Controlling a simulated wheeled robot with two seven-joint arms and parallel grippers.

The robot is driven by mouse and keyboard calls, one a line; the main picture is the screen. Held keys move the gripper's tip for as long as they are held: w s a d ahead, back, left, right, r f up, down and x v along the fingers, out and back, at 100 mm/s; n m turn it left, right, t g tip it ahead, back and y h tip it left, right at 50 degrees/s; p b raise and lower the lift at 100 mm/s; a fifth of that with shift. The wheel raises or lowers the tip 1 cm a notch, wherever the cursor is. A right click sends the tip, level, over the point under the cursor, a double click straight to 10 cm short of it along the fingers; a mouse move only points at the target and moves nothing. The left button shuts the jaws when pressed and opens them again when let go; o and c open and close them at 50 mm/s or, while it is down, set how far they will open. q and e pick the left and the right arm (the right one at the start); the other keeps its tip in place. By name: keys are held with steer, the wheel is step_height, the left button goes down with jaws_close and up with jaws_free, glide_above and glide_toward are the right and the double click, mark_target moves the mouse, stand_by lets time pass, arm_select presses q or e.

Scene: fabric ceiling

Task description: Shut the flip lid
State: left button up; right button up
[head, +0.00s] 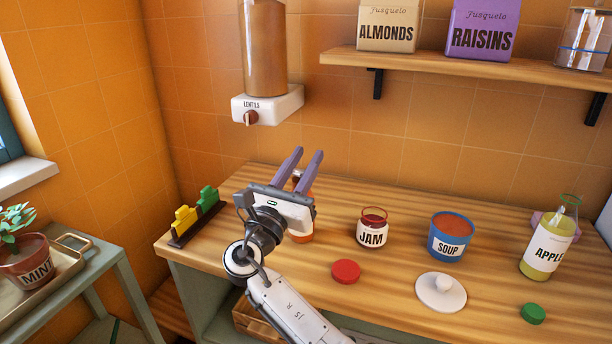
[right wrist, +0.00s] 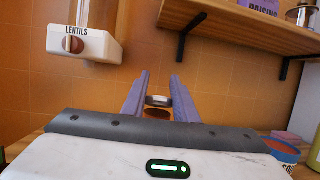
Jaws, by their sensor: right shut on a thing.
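An orange container (head: 308,188) stands on the wooden counter, mostly hidden behind my right gripper in the head view. My right gripper (head: 308,153) reaches over it from the front, with its two purple fingers pointing up and away. In the right wrist view a pale grey piece, which looks like the flip lid (right wrist: 158,100), spans the gap between the fingers of my right gripper (right wrist: 159,76). A brown-orange patch shows just below it. The gripper is shut on this piece. The lid's hinge and exact angle are hidden. My left gripper is out of view.
A jam jar (head: 372,228), red lid (head: 346,271), soup pot (head: 451,237), white lid (head: 441,292), apple bottle (head: 549,247) and green cap (head: 533,313) stand to the right. A lentils dispenser (head: 267,103) hangs behind.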

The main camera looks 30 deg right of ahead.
steer(key=shift+s+a+f+t+h+b, duration=0.15)
steer(key=shift+f+t+h+b, duration=0.35)
steer(key=shift+b, duration=0.4)
steer(key=shift+a+r+h, duration=0.1)
steer(key=shift+r+h, duration=0.15)
steer(key=shift+h, duration=0.05)
steer(key=shift+r, duration=0.15)
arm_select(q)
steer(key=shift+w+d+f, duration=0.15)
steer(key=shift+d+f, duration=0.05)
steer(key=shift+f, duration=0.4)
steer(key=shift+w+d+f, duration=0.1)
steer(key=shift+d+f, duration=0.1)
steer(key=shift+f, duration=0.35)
arm_select(e)
steer(key=o, duration=1.1)
steer(key=shift+a, duration=0.1)
arm_select(q)
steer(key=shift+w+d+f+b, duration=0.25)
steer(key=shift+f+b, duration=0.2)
steer(key=shift+b, duration=0.6)
arm_select(e)
steer(key=v, duration=1)
steer(key=shift+s, duration=0.15)
